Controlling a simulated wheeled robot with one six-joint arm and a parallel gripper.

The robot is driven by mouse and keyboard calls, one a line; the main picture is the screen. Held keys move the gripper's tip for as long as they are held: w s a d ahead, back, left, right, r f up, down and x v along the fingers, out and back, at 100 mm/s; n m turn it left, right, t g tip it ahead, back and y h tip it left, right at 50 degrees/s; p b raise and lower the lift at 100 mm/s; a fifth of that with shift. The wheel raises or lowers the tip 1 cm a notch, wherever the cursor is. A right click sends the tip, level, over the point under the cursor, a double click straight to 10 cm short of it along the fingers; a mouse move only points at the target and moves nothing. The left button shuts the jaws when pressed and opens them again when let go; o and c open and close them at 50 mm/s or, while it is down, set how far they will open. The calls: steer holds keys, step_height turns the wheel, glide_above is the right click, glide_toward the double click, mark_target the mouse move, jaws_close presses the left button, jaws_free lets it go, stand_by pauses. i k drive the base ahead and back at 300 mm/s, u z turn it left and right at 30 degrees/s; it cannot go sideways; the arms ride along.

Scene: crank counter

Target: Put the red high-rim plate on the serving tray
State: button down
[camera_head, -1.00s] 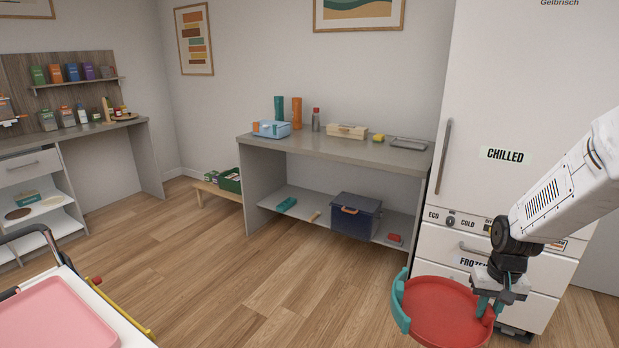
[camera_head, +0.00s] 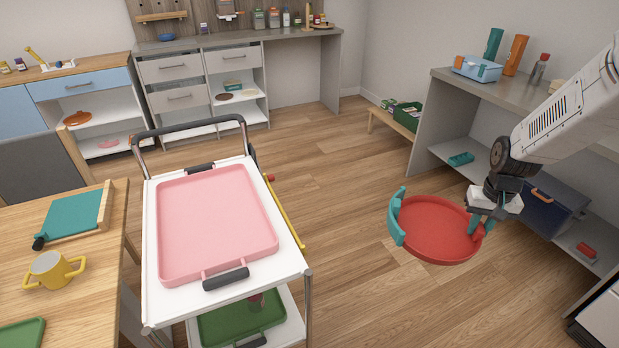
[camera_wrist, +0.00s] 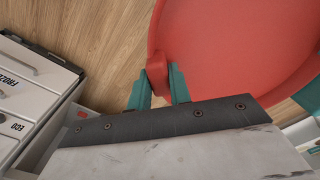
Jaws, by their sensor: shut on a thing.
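In the wrist view, the teal fingers (camera_wrist: 157,88) pinch a red tab on the rim of the red plate (camera_wrist: 235,50). The plate looks roughly level. The pink serving tray (camera_head: 215,222), with dark handles, lies empty on top of a white trolley, left of the plate and apart from it.
The white trolley (camera_head: 168,309) has a green tray (camera_head: 240,322) on its lower shelf. A wooden table (camera_head: 100,270) with a yellow two-handled mug (camera_head: 52,270) stands at left. A grey counter (camera_head: 505,96) stands at right. Open floor lies between trolley and plate.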

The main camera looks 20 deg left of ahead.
mark_target(208, 201)
steer(key=u, duration=0.95)
steer(key=i, duration=0.9)
steer(key=u, duration=0.75)
